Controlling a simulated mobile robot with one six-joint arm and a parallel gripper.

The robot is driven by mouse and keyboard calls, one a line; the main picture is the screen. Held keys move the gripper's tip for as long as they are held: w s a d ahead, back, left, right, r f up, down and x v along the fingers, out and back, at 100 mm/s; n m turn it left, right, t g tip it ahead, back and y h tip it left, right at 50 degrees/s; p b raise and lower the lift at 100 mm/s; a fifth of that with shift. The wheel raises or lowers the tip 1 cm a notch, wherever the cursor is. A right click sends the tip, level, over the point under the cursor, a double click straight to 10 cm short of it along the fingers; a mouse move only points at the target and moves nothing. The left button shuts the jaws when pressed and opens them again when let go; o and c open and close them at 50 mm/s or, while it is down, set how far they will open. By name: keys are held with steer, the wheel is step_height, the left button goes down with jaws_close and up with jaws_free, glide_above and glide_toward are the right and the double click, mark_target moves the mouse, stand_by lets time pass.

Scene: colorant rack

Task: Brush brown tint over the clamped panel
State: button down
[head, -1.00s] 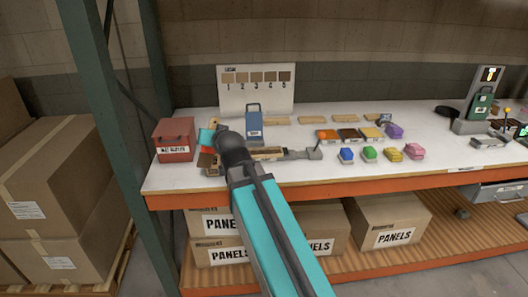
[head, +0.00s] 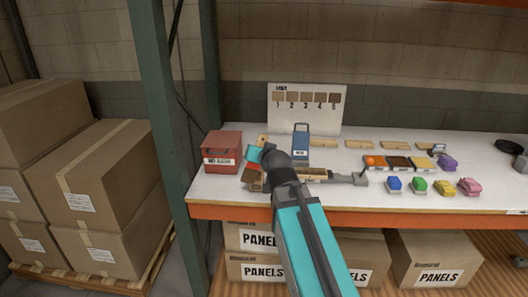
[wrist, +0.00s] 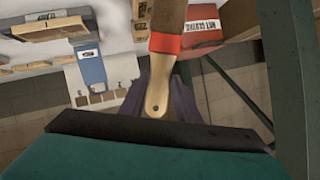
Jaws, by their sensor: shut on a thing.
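My gripper (wrist: 157,103) is shut on the pale handle of a brush (wrist: 156,84). The brush has a red band and brown bristles, which point to the top of the wrist view. In the head view my wrist hides most of the gripper; the brush's brown bristle end (head: 254,186) shows just below it.
A red wet-cloths box (head: 222,150) stands left of my gripper. Tint trays, including a brown one (head: 398,163), and several coloured blocks sit to the right. A green rack post (head: 160,110) rises at left.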

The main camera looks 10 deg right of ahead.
mark_target(259, 167)
steer(key=f, duration=0.2)
steer(key=s+f, duration=0.1)
steer(key=f, duration=0.2)
steer(key=shift+s+f, duration=0.2)
steer(key=shift+f, duration=0.1)
steer(key=shift+d, duration=0.15)
